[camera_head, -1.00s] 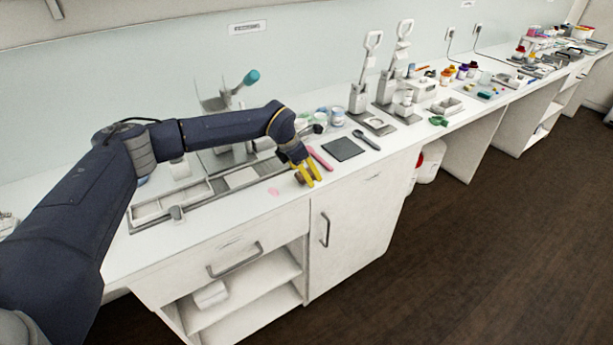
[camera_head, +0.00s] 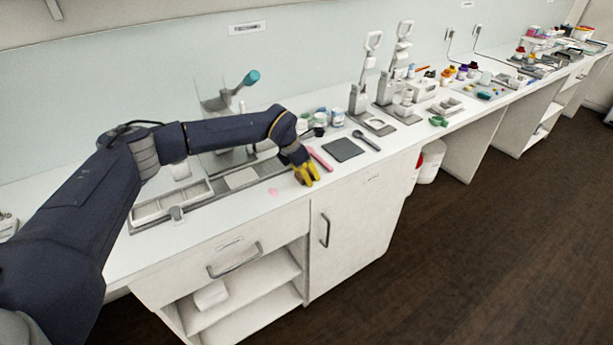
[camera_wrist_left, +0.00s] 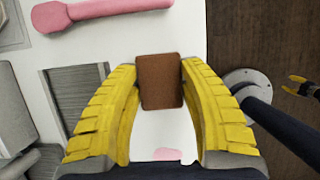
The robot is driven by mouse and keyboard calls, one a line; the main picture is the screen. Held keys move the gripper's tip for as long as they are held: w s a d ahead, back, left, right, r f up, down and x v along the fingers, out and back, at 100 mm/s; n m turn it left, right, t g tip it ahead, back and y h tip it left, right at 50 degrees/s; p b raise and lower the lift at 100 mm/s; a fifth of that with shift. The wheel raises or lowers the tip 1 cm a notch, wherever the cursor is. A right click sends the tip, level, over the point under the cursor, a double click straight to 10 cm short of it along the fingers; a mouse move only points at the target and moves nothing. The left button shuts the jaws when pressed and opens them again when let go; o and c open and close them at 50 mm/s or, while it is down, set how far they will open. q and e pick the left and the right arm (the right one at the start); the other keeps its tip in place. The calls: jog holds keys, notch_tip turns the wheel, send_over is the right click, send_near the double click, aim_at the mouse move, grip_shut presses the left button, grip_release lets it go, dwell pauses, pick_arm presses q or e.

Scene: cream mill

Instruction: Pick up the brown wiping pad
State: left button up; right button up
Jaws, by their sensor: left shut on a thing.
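The brown wiping pad (camera_wrist_left: 160,82) is a small rectangular block, held between the two yellow fingers of my left gripper (camera_wrist_left: 161,90) in the left wrist view. The fingers touch it on both sides. In the head view my left gripper (camera_head: 307,174) is low over the counter's front edge, and the pad shows only as a small brown patch beside the fingers. I cannot tell whether the pad still touches the counter. My right gripper (camera_wrist_left: 306,87) is small at the right edge of the wrist view, away from the counter, with its fingers apart and empty.
A pink spatula (camera_head: 320,158), a dark grey mat (camera_head: 343,149) and a dark spoon (camera_head: 367,140) lie right of my left gripper. A pink smear (camera_head: 273,191) is on the white counter to its left. A grey tray (camera_head: 203,190) stands further left.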

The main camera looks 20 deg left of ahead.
pick_arm(q)
notch_tip(320, 180, up, 20)
dwell(0.8)
jog(key=shift+o, duration=1)
jog(key=c, duration=0.5)
